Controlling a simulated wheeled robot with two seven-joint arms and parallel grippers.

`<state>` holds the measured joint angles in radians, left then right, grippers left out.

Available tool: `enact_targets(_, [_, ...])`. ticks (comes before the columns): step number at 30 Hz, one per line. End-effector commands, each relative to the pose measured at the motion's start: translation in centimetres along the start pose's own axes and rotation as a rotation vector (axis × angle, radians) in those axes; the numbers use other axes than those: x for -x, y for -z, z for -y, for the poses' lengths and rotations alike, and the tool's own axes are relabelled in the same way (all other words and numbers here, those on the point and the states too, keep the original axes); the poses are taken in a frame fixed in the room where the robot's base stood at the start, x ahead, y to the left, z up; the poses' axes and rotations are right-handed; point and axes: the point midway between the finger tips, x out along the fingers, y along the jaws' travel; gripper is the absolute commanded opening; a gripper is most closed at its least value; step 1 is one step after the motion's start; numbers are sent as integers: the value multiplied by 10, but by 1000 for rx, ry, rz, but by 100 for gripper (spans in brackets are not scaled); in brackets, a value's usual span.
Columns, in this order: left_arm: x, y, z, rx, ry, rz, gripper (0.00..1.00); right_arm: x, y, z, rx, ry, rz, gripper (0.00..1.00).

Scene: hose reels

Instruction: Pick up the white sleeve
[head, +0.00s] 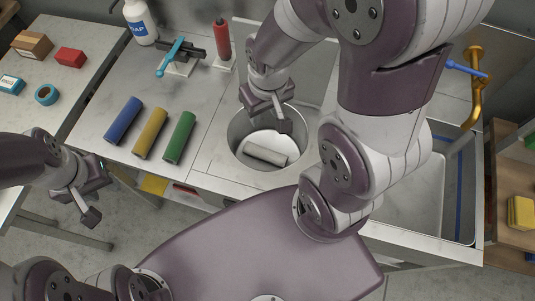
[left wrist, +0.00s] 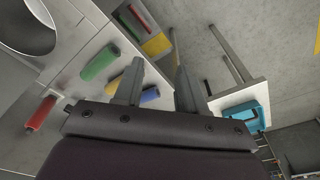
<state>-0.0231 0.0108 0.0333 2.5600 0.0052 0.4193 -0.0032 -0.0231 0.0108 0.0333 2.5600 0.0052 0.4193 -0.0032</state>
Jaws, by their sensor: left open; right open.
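The white sleeve (head: 264,154), a pale cylinder, lies on its side in the round basin (head: 235,131) in the head view. My right gripper (head: 267,110) is open and empty above the basin, pointing down, apart from the sleeve. My left gripper (head: 94,198) is open and empty at the left, off the counter's front edge. Its two fingers also show in the left wrist view (left wrist: 157,84). The white sleeve is not seen in the left wrist view.
Blue (head: 122,120), yellow (head: 151,133) and green (head: 179,137) sleeves lie on the counter left of the basin. Behind them stand a soap bottle (head: 141,22), a teal-handled device (head: 180,58) and a red tool (head: 222,41). A rectangular sink (head: 412,205) with a brass tap (head: 476,95) is at right.

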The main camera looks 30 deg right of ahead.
Motion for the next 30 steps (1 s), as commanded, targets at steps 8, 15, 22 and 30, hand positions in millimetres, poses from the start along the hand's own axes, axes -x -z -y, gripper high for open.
enact_targets(8, [-60,72,-61,163,-48,58,79,-42,-5,0,0,0,0,43])
enact_targets(15, [-218,124,-295,566,-92,295,79,-112,-13,0,0,0,1,43])
enact_targets(22, [-304,89,-378,707,-64,399,79,-163,-20,0,0,0,1,43])
enact_targets(30, [-348,71,-389,712,-57,403,79,-162,-19,0,0,0,-1,43])
